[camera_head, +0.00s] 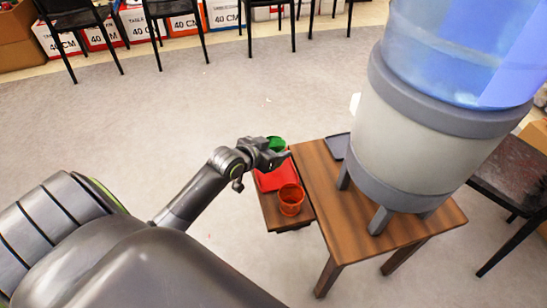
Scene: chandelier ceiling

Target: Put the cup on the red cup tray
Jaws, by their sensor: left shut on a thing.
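My left gripper (281,157) is shut on a green cup (276,142), which shows only in part behind the fingers. The gripper is over the far end of the red cup tray (278,178). The tray lies on a low wooden side shelf; the gripper covers part of it. I cannot tell whether the green cup touches the tray. My right gripper is not in view.
A wooden table (316,192) stands right of the shelf (270,214). It bears a large water dispenser (410,140) and a dark tray (337,146). Black chairs (172,12) and boxes (222,14) line the back. The floor at left is clear.

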